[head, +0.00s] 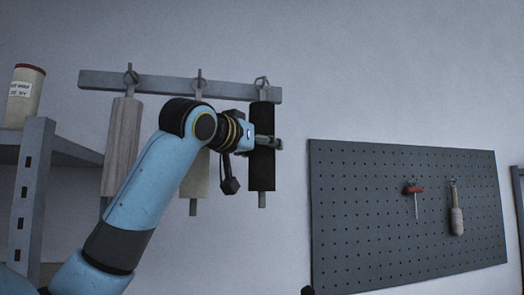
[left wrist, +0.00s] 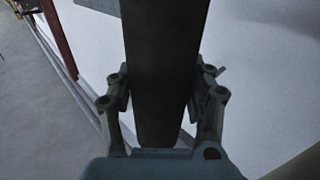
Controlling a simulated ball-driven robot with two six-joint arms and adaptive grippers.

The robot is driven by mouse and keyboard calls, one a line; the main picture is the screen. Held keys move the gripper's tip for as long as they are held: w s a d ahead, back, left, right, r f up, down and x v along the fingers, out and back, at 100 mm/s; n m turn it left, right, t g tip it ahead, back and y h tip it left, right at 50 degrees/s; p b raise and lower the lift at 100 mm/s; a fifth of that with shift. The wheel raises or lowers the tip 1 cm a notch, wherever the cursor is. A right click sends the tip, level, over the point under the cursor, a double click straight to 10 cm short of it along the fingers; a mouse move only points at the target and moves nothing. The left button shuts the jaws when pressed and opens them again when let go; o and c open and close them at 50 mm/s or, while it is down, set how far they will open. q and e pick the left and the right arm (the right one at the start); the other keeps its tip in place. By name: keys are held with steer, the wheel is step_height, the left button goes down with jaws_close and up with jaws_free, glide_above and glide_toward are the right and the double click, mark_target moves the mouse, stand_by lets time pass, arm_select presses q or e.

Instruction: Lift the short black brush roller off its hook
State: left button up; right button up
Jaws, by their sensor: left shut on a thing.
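The short black brush roller (head: 262,167) hangs upright at the right end of the grey wall rail (head: 170,86), with its ring at the hook there. My left gripper (head: 267,142) reaches it from the left and is shut around its upper half. In the left wrist view the dark roller (left wrist: 166,60) runs between the two fingers of the left gripper (left wrist: 163,100), which sit on either side of it.
A pale wooden roller (head: 122,146) hangs at the rail's left, and a cream roller (head: 195,180) hangs in the middle, partly behind my left arm. A dark pegboard (head: 400,240) with two hanging tools is to the right. A grey shelf (head: 35,180) holding a labelled can (head: 22,95) stands at left.

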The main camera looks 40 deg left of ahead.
arm_select(q)
steer(key=shift+r, duration=0.15)
steer(key=shift+s+d+r, duration=0.1)
steer(key=shift+s+d, duration=1.25)
steer(key=shift+d, duration=0.2)
steer(key=shift+s+d, duration=1.3)
steer(key=shift+d, duration=0.25)
